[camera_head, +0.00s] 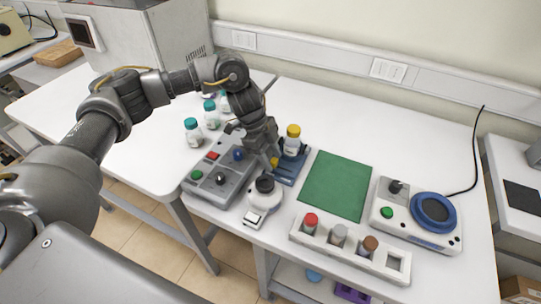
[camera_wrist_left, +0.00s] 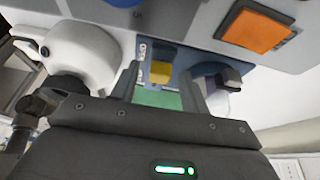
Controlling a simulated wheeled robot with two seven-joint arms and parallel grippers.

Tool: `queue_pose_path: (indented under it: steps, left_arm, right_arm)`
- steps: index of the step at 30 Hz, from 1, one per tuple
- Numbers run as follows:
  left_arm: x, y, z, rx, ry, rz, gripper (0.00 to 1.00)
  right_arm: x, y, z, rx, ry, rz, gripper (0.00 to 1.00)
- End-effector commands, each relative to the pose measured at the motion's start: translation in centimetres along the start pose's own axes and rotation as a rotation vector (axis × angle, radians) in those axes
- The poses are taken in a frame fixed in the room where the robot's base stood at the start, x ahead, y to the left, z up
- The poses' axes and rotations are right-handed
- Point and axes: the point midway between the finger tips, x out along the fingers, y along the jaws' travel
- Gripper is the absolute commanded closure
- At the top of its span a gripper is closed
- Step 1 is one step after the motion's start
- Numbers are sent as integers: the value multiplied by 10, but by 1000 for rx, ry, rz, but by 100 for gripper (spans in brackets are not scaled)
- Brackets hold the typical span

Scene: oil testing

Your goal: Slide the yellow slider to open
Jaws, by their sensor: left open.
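The yellow slider (camera_head: 275,161) is a small block on the blue stand (camera_head: 287,172), partly hidden by my left gripper in the head view. In the left wrist view the yellow slider (camera_wrist_left: 160,71) shows between my fingers. My left gripper (camera_head: 267,160) points down close above it, between the grey control box and the blue stand. Its two fingers (camera_wrist_left: 161,85) are apart, one on each side of the slider; whether they touch it cannot be told. A bottle with a yellow cap (camera_head: 293,131) stands upright on the blue stand. My right gripper is not in view.
The grey control box (camera_head: 218,177) with buttons and a blue knob is close on the left. A white, black-topped device (camera_head: 264,192) stands in front. A green mat (camera_head: 336,185), a white vial rack (camera_head: 350,248) and a stirrer-like device (camera_head: 417,214) lie to the right.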

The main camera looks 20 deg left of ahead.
Motion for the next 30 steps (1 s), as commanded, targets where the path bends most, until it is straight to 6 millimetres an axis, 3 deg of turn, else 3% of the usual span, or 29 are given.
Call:
queue_pose_path:
  steps: [5, 18, 24, 30]
  left_arm:
    - [-11, -1, 1, 0, 0, -3, 55]
    - [-93, -1, 2, -1, -2, -5, 55]
    - [-108, 0, 2, -3, -1, -1, 55]
    - [-109, 0, 2, -3, 0, -1, 55]
  right_arm:
    - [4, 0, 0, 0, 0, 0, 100]
    - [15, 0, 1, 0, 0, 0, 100]
    - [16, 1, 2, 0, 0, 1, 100]
    - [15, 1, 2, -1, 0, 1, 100]
